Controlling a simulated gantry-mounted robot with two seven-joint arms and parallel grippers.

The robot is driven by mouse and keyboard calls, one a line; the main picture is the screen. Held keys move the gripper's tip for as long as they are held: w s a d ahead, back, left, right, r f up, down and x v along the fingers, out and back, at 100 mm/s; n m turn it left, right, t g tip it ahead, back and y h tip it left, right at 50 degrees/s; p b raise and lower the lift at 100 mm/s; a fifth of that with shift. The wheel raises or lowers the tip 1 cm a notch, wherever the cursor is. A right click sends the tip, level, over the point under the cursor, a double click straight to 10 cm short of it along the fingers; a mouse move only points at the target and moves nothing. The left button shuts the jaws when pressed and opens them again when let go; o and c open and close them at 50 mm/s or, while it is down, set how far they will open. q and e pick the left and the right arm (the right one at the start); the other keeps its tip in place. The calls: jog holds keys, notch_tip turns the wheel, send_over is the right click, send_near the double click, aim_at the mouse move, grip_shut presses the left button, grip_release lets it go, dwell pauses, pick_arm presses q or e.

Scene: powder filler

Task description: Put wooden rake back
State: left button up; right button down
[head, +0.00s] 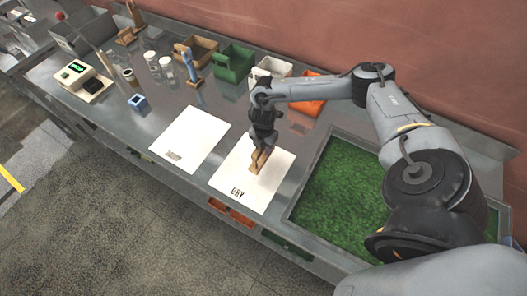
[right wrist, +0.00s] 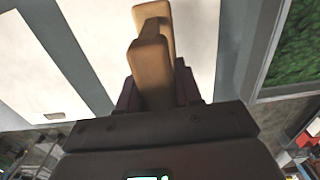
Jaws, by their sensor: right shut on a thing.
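The wooden rake (head: 257,164) is a small light-brown piece at the DRY sheet (head: 240,190). My right gripper (head: 262,146) is above that white sheet and shut on the rake. In the right wrist view the rake (right wrist: 150,62) stands out between the dark fingers (right wrist: 158,90), with a crosspiece at its far end. I cannot tell whether the rake touches the sheet. My left gripper is not in view.
A second white sheet (head: 190,140) lies left of the DRY one. A green-filled tray (head: 318,168) is on the right. Brown (head: 198,45), green (head: 236,61), white (head: 272,68) and orange (head: 309,104) bins line the back. A blue-topped wooden stand (head: 190,68), glass jars (head: 153,60) and a scale (head: 76,72) stand left.

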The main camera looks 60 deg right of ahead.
aim_at(264, 155)
notch_tip(264, 155, down, 3)
jog(key=shift+f, duration=0.1)
jog(key=shift+f+p, duration=0.3)
jog(key=shift+f, duration=0.05)
jog(key=shift+f, duration=0.15)
jog(key=c, duration=0.8)
grip_release()
jog(key=shift+o, duration=0.2)
